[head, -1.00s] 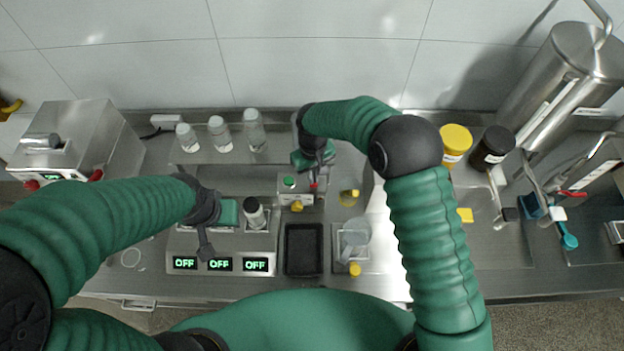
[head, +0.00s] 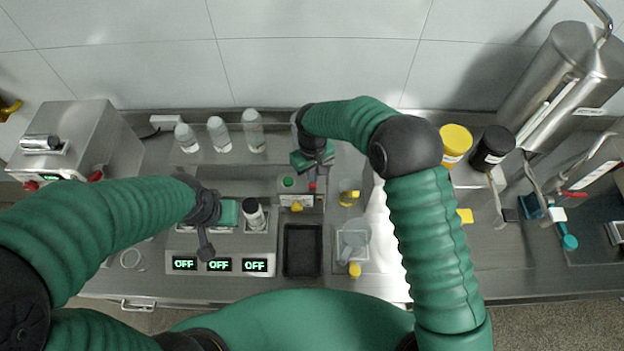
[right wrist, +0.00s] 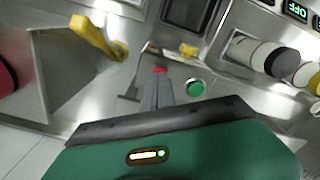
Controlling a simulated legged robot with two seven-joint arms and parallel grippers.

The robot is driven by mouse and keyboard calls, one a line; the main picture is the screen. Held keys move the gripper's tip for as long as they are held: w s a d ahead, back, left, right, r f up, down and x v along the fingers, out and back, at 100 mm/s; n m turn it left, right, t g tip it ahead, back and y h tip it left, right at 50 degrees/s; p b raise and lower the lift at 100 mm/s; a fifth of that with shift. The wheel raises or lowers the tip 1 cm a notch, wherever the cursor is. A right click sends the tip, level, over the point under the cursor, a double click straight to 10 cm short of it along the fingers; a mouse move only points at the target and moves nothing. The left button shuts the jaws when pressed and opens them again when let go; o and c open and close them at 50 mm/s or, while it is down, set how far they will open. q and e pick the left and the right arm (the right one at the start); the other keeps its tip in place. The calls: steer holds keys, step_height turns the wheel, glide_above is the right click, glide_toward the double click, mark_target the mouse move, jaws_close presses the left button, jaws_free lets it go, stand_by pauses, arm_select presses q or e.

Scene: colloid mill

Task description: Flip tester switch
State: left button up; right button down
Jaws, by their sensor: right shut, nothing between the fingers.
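The likely tester is a small metal box (head: 318,201) with a green button (head: 288,182), a red part (head: 312,186) and a yellow knob (head: 297,206). I cannot tell for sure which is its switch. My right gripper (head: 314,176) is shut and empty, just behind the red part. In the right wrist view its fingers (right wrist: 157,92) point at the red part (right wrist: 160,70), beside the green button (right wrist: 195,88); contact cannot be judged. My left gripper (head: 206,250) hangs over a metal panel with several displays reading OFF (head: 219,265); its finger gap is unclear.
A black tray (head: 303,228) lies in front of the box. A clear cup (head: 354,236) and a yellow-handled part (head: 349,197) are to the right. A white vial with a dark cap (head: 254,213) stands left of the box. Clear bottles (head: 219,133) stand behind.

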steer(key=shift+f+b, duration=0.75)
steer(key=shift+f, duration=0.25)
stand_by(0.8)
steer(key=shift+s, duration=0.1)
steer(key=shift+w+r+p, duration=0.2)
steer(key=shift+r+p, duration=0.7)
steer(key=shift+r, duration=0.25)
step_height(320, 180, up, 5)
steer(key=p, duration=0.3)
steer(key=shift+s+f, duration=0.1)
steer(key=shift+f, duration=0.05)
